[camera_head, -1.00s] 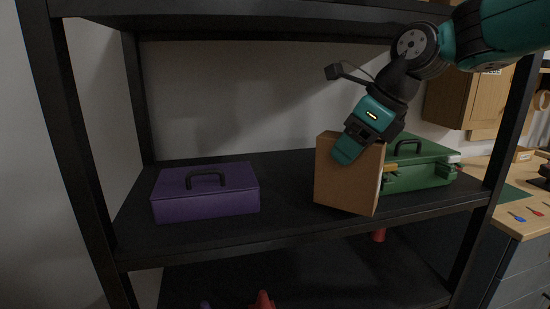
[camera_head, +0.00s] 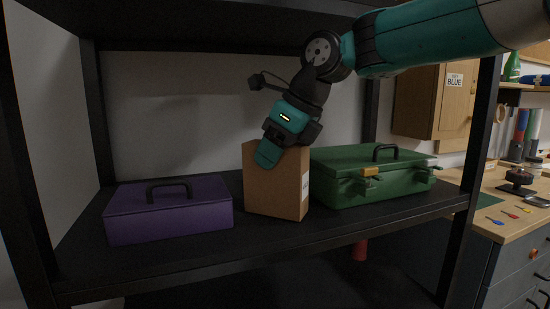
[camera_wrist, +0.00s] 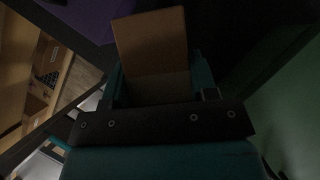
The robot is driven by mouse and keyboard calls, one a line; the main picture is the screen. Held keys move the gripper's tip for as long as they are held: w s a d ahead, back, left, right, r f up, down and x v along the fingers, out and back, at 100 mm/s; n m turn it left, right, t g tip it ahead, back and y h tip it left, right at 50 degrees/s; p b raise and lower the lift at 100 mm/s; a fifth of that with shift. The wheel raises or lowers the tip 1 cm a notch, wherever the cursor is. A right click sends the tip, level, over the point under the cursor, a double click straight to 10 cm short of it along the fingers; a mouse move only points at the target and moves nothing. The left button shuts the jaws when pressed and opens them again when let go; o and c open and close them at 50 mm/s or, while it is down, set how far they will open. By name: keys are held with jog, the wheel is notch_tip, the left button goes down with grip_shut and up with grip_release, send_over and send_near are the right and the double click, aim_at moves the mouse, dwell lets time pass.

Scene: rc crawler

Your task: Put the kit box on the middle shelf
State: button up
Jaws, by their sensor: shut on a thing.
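The kit box, a brown cardboard box (camera_head: 272,190) with a white label on its right side, is between the purple and green cases at the middle shelf (camera_head: 330,222). It looks upright and very close to the shelf surface; I cannot tell whether it touches. My gripper (camera_head: 268,152) comes from above and is shut on the box's upper part. One teal finger lies over the box's front face; the other is hidden behind. In the wrist view the box (camera_wrist: 152,45) sits between the teal fingers (camera_wrist: 158,85).
A purple case (camera_head: 168,210) stands left of the box, with a gap. A green case (camera_head: 370,178) stands close on its right. Black shelf posts (camera_head: 470,150) frame the sides. A wooden workbench (camera_head: 515,215) with tools is at the right.

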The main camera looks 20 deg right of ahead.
jog(key=o, duration=1)
jog(key=shift+f, duration=0.1)
jog(key=shift+p+v, duration=0.6)
jog(key=shift+v, duration=0.3)
jog(key=shift+s+d+f+p, duration=0.2)
jog(key=shift+s+d+p, duration=0.6)
jog(key=shift+s+d, duration=3.4)
